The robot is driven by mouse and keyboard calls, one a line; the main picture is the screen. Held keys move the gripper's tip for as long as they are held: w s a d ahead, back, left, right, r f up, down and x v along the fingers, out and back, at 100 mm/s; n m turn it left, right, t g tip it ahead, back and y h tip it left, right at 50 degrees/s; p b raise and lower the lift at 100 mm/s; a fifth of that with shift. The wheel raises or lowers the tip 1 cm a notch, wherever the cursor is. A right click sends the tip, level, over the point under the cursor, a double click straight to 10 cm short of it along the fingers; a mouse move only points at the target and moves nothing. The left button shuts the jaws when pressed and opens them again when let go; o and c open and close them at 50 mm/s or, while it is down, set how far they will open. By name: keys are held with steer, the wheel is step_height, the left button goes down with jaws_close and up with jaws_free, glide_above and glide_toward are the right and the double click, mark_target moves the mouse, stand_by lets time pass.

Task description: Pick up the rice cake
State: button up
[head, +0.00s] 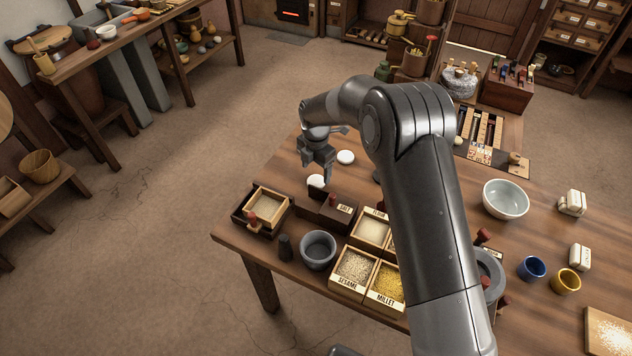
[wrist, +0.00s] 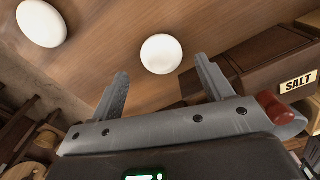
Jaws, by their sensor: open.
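Two round white rice cakes lie on the wooden table. One rice cake (head: 316,181) is near the dark salt box, just below my gripper (head: 318,170) in the head view. The other rice cake (head: 346,157) lies a little to the right and farther back. In the wrist view, one cake (wrist: 161,53) shows in line with the gap between my open fingers (wrist: 161,72), beyond the tips, with nothing held. The second cake (wrist: 42,23) is at upper left. I cannot tell how high my gripper is above the table.
The salt box (head: 338,209) stands close to the nearer cake; it also shows at right in the wrist view (wrist: 275,75). Trays of sesame (head: 355,267) and millet (head: 388,284), a grey bowl (head: 318,250) and a pale bowl (head: 506,199) stand on the table. My arm hides the table's middle.

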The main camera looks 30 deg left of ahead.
mark_target(317, 178)
step_height(317, 178, down, 4)
steer(key=shift+d+r, duration=0.1)
steer(key=shift+c, duration=0.3)
steer(key=c, duration=1)
steer(key=shift+w, duration=0.1)
steer(key=shift+r, duration=0.6)
step_height(317, 178, up, 3)
steer(key=shift+f, duration=0.15)
steer(key=d+r, duration=0.2)
steer(key=d, duration=0.1)
steer(key=w+d+r, duration=0.1)
steer(key=d+r, duration=0.1)
steer(key=d, duration=0.2)
steer(key=d+r, duration=0.3)
steer(key=d, duration=0.1)
steer(key=shift+w+d, duration=0.25)
steer(key=shift+w, duration=0.15)
steer(key=shift+r, duration=0.1)
